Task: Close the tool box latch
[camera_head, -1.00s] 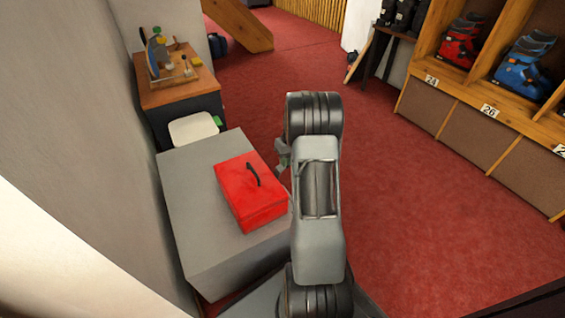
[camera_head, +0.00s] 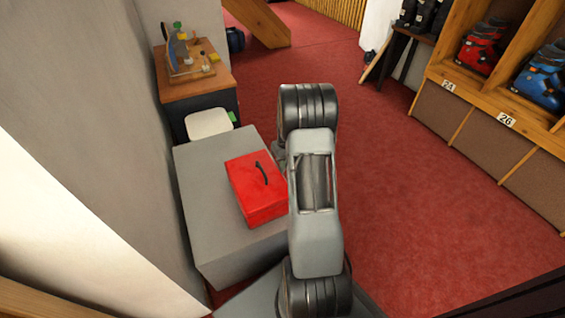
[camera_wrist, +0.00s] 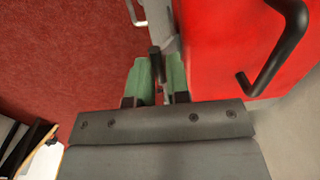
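The red tool box (camera_head: 252,196) has its lid down and a black handle (camera_head: 262,173) on top. It stands on a grey block-like table, just left of my arm. In the wrist view the red lid (camera_wrist: 225,50) fills the upper right, with the handle (camera_wrist: 285,45) beside it. My gripper (camera_wrist: 160,78) has green fingertips with a narrow gap between them, at the box's edge. A dark upright piece (camera_wrist: 155,60) shows in or just beyond that gap; I cannot tell if it is gripped. I cannot make out the latch for certain.
The grey table (camera_head: 205,215) has bare top left of the box. A white seat (camera_head: 208,123) and a wooden-topped cabinet (camera_head: 195,86) stand behind it. A pale wall closes the left. Red carpet (camera_head: 410,200) is open at right, up to shelves with ski boots (camera_head: 545,78).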

